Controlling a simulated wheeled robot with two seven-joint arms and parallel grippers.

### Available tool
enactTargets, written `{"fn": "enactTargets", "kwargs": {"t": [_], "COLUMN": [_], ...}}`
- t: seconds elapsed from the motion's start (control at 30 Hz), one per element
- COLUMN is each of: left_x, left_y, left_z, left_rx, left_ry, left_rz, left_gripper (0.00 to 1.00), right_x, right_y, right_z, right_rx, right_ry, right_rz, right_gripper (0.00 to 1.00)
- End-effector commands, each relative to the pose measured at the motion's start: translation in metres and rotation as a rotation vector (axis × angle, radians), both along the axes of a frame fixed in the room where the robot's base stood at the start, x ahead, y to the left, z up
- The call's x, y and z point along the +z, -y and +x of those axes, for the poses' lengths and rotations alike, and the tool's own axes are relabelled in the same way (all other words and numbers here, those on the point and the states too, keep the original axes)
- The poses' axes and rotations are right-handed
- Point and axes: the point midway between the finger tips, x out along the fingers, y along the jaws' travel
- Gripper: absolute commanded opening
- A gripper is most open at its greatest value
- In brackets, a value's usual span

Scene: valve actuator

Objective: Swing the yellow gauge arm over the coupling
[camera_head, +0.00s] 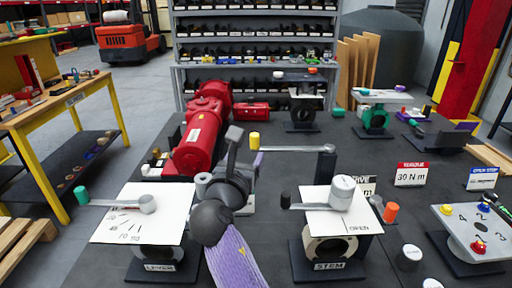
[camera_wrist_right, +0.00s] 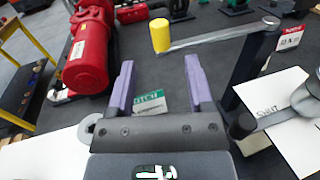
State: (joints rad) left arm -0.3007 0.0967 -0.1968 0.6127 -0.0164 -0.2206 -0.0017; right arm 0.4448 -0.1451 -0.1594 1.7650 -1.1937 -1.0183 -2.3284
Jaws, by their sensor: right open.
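The yellow gauge arm is a thin metal bar with a yellow cylinder at its left end (camera_head: 254,141) and a black post (camera_head: 326,163) at its right end. In the right wrist view the yellow cylinder (camera_wrist_right: 160,36) and the bar (camera_wrist_right: 215,38) lie beyond the fingertips, and the post (camera_wrist_right: 254,58) stands to the right. My right gripper (camera_head: 247,162) is open and empty, just short of the yellow end; its purple fingers (camera_wrist_right: 161,82) are apart and not touching it. I cannot tell which part is the coupling. My left gripper is not in view.
A red actuator (camera_head: 201,130) lies behind left. The LEVER stand (camera_head: 115,225) and STEM stand (camera_head: 345,222) flank my right arm, their white plates carrying grey handles. A green-edged card (camera_wrist_right: 150,103) lies below the fingers. Signs and more stands fill the right side.

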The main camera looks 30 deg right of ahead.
Motion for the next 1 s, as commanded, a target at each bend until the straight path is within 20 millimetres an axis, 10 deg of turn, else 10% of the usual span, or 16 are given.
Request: {"fn": "enactTargets", "kwargs": {"t": [0.4,0.77,1.0], "left_x": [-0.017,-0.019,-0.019], "left_y": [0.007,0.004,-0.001], "left_z": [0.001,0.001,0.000], "left_rx": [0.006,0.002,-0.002], "left_ry": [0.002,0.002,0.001], "left_rz": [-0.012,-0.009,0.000], "left_gripper": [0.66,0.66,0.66], "right_x": [0.001,0.002,0.002], "right_y": [0.054,0.061,0.061], "right_z": [0.062,0.070,0.070], "right_rx": [-0.002,0.000,0.000], "right_ry": [0.001,0.000,0.001], "right_rz": [-0.001,0.001,0.001], "right_gripper": [0.67,0.67,0.22]}}
